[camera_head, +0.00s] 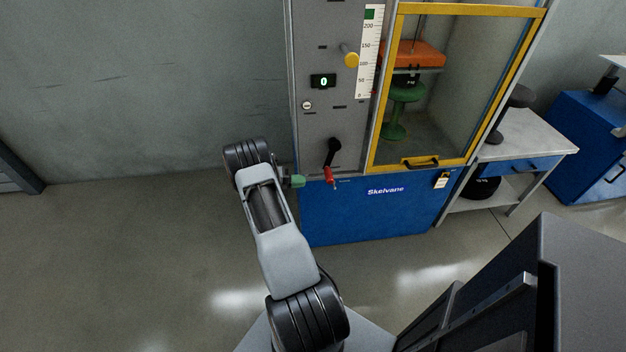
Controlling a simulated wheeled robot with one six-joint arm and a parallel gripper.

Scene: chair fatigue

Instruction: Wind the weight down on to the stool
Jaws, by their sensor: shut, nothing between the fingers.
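The weight (413,52) is an orange block inside the test cabinet, above the green stool (394,130). A dark piece shows beneath it, close over the stool seat; I cannot tell whether they touch. A black crank (333,150) with a red grip (329,175) is on the grey panel of the cabinet, low down. My gripper (299,181), with green fingertips, is shut and empty just left of the red grip, apart from it in the picture. The display (323,81) reads 0.
The cabinet's yellow-framed door (458,8) looks shut, with a dark handle (421,162). A workbench (540,140) stands at right. The floor at left is clear.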

